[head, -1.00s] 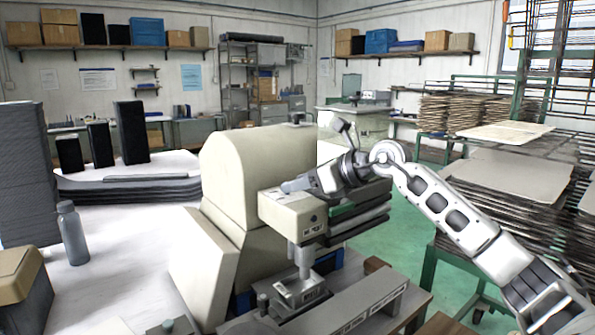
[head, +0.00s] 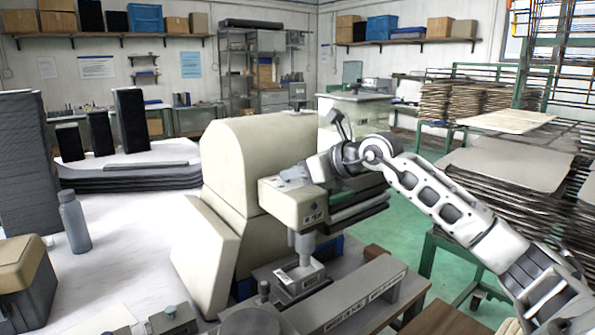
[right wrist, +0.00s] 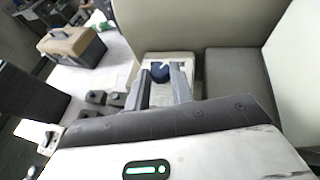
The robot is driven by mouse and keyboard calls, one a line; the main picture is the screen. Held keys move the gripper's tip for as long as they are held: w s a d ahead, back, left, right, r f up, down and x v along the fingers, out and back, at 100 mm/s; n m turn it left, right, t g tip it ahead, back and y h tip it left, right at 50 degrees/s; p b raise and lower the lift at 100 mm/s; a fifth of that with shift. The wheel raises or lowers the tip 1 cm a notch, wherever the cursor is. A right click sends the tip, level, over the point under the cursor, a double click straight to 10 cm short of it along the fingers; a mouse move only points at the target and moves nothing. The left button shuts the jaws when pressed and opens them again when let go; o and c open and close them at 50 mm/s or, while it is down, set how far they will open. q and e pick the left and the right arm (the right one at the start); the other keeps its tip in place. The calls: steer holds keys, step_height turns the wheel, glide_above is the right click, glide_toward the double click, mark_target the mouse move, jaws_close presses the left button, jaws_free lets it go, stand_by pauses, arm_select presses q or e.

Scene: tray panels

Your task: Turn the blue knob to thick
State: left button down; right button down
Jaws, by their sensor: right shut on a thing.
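The blue knob (right wrist: 160,72) sits on the cream machine head (right wrist: 165,60) in the right wrist view, between the two fingers of my right gripper (right wrist: 163,84). The fingers are shut on the knob, one on each side. In the head view my right gripper (head: 294,176) reaches in from the right to the top of the same machine head (head: 292,203). The knob is hidden there. Its markings, including any thick label, cannot be read. My left gripper is not in view.
The large cream machine body (head: 262,165) stands close behind the head. Below it are a metal post and base (head: 300,280) and a grey bar (head: 350,300). A grey bottle (head: 74,222) and a tan-lidded box (head: 22,270) stand on the white table at left.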

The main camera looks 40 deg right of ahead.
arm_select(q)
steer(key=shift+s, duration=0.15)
arm_select(e)
steer(key=c, duration=1.2)
jaws_free()
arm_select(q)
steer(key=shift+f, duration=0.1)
arm_select(e)
steer(key=shift+s, duration=0.1)
steer(key=shift+s+d, duration=0.1)
steer(key=shift+s, duration=0.1)
arm_select(q)
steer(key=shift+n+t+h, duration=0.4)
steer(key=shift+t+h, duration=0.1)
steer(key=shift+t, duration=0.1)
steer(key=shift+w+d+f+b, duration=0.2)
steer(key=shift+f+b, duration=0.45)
steer(key=shift+b, duration=1.25)
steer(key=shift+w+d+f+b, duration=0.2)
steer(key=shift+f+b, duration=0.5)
steer(key=shift+b, duration=1.15)
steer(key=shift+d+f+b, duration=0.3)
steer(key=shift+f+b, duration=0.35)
steer(key=shift+b, duration=1.25)
arm_select(e)
steer(key=v, duration=1.5)
steer(key=shift+s, duration=0.2)
steer(key=shift+r, duration=0.15)
